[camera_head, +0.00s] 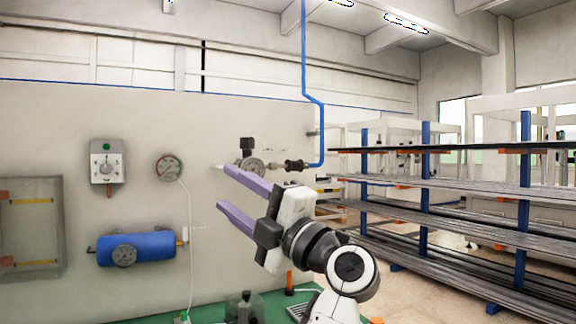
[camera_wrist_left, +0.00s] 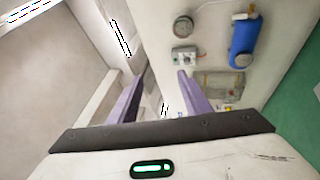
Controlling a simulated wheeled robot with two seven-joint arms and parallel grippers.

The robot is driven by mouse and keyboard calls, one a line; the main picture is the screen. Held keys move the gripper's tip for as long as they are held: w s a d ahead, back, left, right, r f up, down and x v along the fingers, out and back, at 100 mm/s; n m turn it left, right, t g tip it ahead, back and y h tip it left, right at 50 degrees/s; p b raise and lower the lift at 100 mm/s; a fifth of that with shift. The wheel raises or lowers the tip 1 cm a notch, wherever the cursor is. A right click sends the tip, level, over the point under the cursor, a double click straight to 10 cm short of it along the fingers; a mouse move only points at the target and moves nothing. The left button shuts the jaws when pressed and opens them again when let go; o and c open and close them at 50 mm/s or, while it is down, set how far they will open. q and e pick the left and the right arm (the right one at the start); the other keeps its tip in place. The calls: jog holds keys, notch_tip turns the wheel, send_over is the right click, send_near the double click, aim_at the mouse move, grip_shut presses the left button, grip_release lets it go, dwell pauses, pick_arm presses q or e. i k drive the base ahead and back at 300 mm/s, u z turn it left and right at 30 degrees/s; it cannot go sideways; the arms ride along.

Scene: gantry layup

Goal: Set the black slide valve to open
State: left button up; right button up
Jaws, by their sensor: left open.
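A black fitting (camera_head: 294,165), which I take to be the black slide valve, sits in line at the lower end of the blue pipe on the wall panel. It is small, and I cannot tell its slide position. To its left is a grey regulator with a dial (camera_head: 252,166) and a black knob on top (camera_head: 247,144). My left gripper (camera_head: 225,188) is open and empty, its two purple fingers pointing left, in front of the panel and left of the valve in the picture. The wrist view shows both fingers apart (camera_wrist_left: 162,78); I cannot make out the valve there. My right gripper is not in view.
The panel carries a switch box (camera_head: 107,164), a round gauge (camera_head: 169,168), a blue tank (camera_head: 137,248) and a framed cabinet (camera_head: 32,228). A thin hose runs down from the gauge. A rack with blue posts (camera_head: 425,152) stands at right.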

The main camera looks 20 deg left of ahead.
aim_at(293, 166)
jog(key=i, duration=1.4)
